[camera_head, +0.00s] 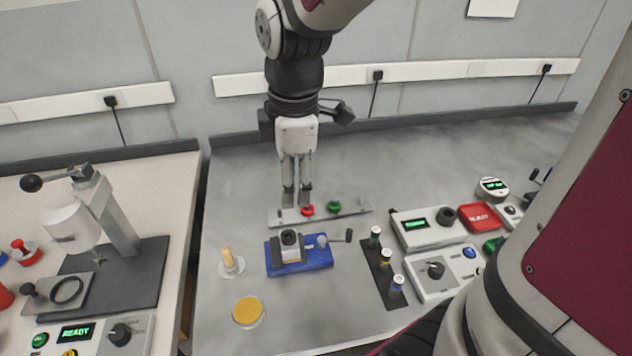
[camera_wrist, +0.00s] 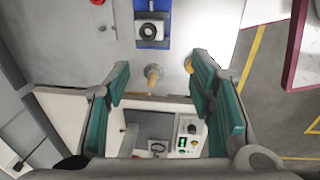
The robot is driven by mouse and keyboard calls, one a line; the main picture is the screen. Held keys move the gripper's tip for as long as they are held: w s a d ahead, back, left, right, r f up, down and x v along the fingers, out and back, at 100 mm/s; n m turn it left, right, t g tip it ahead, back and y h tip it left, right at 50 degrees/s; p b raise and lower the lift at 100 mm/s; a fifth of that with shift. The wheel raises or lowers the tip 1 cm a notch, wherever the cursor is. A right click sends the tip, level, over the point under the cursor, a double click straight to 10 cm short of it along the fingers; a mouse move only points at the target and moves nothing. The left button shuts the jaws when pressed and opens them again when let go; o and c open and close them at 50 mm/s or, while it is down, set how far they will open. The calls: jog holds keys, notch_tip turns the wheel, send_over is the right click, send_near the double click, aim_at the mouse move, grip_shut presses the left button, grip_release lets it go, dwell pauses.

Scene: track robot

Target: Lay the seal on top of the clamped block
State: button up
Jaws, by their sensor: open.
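The clamped block (camera_head: 291,254) is light-coloured and sits in the blue vise (camera_head: 318,258), in front of my gripper in the head view. A black ring lies on the block's top; it looks like the seal (camera_head: 289,238), though I cannot tell whether it is a loose ring. In the wrist view the black ring (camera_wrist: 149,32) on the block shows at the top, by the blue vise (camera_wrist: 152,6). My gripper (camera_head: 297,197) points down, behind the vise in the head view. Its teal fingers (camera_wrist: 160,64) are apart with nothing held between them.
A small stand with a tan peg (camera_head: 229,257) and a yellow dish (camera_head: 247,310) stand left of the vise. A rail (camera_head: 353,214) with red and green pieces lies behind it. A vial rack (camera_head: 384,277) and control boxes (camera_head: 433,226) stand right. A press (camera_head: 95,220) occupies the left table.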

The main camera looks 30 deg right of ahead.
jog(key=s+r+m+t, duration=0.1)
jog(key=s+r+m, duration=0.2)
jog(key=s+m, duration=0.3)
jog(key=s+r+m+t, duration=0.2)
jog(key=s+r+m, duration=0.1)
jog(key=s+m, duration=0.4)
jog(key=shift+s+d+m, duration=0.25)
jog(key=shift+m, duration=0.45)
